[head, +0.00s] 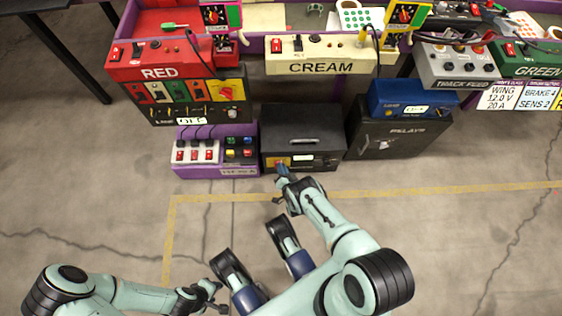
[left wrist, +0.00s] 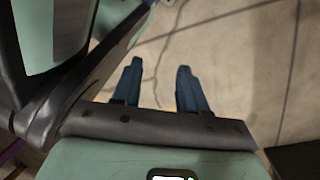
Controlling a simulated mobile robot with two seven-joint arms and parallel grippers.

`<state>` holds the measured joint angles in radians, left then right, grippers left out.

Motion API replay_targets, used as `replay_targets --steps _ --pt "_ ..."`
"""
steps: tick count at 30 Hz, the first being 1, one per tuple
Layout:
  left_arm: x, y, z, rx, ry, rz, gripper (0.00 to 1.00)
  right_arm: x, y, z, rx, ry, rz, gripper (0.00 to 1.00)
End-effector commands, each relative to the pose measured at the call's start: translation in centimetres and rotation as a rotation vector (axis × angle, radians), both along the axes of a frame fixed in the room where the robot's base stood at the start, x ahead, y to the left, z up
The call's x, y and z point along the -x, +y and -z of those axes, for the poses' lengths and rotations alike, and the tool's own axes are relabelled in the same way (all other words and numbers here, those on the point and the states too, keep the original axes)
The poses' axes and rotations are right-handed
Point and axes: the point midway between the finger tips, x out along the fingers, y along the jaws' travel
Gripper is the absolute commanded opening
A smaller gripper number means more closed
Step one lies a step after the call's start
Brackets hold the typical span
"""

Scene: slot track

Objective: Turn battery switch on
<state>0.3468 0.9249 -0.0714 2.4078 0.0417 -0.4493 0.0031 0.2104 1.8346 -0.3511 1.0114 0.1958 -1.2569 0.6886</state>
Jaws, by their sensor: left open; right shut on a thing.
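The battery box (head: 302,130) is a dark case with a handle on top, standing on the floor below the red and cream stations. A small yellow plate (head: 272,163) with a bit of red shows at the left of its front face. My right gripper (head: 282,170) reaches up to this plate and is shut on the battery switch there. Its fingers mostly hide the switch, so I cannot tell its position. My left gripper (head: 212,291) is low in the head view, away from the box. In the left wrist view, its blue fingers (left wrist: 157,82) are apart with only floor between them.
A purple switch panel (head: 180,170) stands left of the battery box. A dark relays box (head: 390,140) with a blue unit (head: 390,98) on top stands right. The red station (head: 160,72) and cream station (head: 320,68) are above. The floor in front is clear, with yellow tape lines.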

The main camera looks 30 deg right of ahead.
Motion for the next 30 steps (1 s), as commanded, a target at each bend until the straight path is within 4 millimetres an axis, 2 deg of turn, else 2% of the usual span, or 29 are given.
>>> replay_targets --steps 10,26,27,29,30 --pt "1.2 0.1 0.6 0.002 0.041 -0.005 0.43 -0.1 -0.4 0.1 -0.121 -0.08 0.002 0.0" --pt "1.4 0.2 0.7 0.003 0.047 -0.005 0.43 -0.1 -0.4 0.1 -0.144 -0.094 0.002 0.0" --pt "1.4 0.2 0.7 0.003 0.047 -0.005 0.43 -0.1 -0.4 0.1 -0.143 -0.094 0.002 0.14" --pt "1.4 0.2 0.7 0.003 0.047 -0.005 0.43 -0.1 -0.4 0.1 -0.143 -0.094 0.002 0.33" --pt "1.4 0.2 0.7 0.003 0.047 -0.005 0.43 -0.1 -0.5 0.1 -0.143 -0.094 0.002 0.36"
